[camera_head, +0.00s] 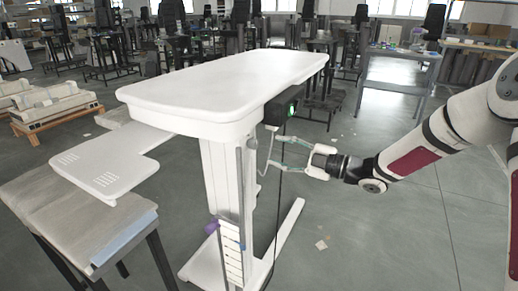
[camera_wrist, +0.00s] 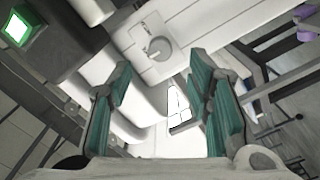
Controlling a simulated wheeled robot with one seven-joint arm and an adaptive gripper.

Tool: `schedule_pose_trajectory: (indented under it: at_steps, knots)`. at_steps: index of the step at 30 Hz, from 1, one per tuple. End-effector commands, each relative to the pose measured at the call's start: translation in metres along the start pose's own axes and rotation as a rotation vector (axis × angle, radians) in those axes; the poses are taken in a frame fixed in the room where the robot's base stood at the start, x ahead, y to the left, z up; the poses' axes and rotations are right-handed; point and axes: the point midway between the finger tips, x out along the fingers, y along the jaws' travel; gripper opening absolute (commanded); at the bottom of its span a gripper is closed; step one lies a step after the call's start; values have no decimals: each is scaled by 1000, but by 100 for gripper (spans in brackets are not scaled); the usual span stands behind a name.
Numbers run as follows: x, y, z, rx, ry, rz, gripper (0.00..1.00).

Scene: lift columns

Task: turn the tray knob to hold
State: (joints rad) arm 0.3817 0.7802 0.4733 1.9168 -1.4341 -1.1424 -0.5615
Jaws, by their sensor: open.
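A round grey knob (camera_wrist: 160,49) with a pale pointer is mounted on a white surface of the lift column unit, at the upper middle of the wrist view. I cannot read any marks around it. In the head view the knob cannot be made out. The white tray top (camera_head: 230,80) stands on its column (camera_head: 222,175) in the head view. My gripper (camera_head: 272,149) is beside the column, under the tray top's right side. Its teal-padded fingers (camera_wrist: 161,70) are open and spread, with the knob beyond the gap between the tips and nothing gripped.
A dark box with a lit green screen (camera_head: 291,109) hangs under the tray top, near my gripper. A dark cable hangs beside the column. A lower white shelf (camera_head: 105,170) juts left over a grey bench (camera_head: 60,215). The floor to the right is mostly clear.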

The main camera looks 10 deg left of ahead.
Motion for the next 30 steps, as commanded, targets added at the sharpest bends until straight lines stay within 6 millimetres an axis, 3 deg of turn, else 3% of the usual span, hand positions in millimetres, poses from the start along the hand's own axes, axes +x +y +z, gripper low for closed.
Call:
schedule_pose_trajectory:
  at_steps: [6, 12, 25, 30]
  knots:
    - [42, -2, 1, -1, 1, -1, 46]
    - [66, 0, 1, -1, 0, 1, 46]
    - [74, 0, 0, 0, -2, 0, 46]
    - [74, 0, 0, 0, -2, 0, 8]
